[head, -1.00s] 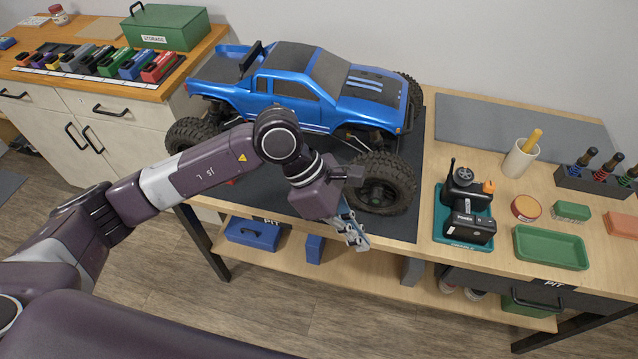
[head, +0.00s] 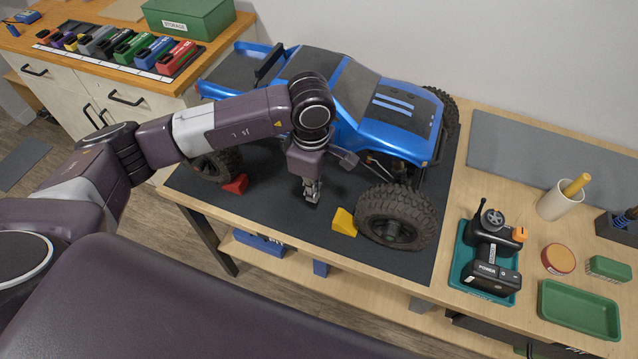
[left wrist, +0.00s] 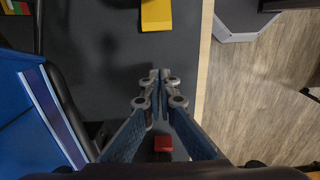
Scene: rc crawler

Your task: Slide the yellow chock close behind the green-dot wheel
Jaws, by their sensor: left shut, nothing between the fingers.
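The yellow chock (head: 344,222) lies on the dark mat, just left of the near front wheel (head: 396,217) of the blue truck. It looks close to the tyre; I cannot tell whether they touch. I cannot clearly make out a green dot on that wheel. The chock also shows at the top of the left wrist view (left wrist: 156,14). My left gripper (head: 311,192) points down over the mat, left of the chock and apart from it. Its fingers are shut and empty, also in the left wrist view (left wrist: 158,78). My right gripper is out of view.
A red chock (head: 236,184) sits by the near rear wheel (head: 217,165). The blue truck body (head: 385,125) stands close behind my left gripper. The mat's front edge is near. A teal tray (head: 463,275) with the transmitter is further right.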

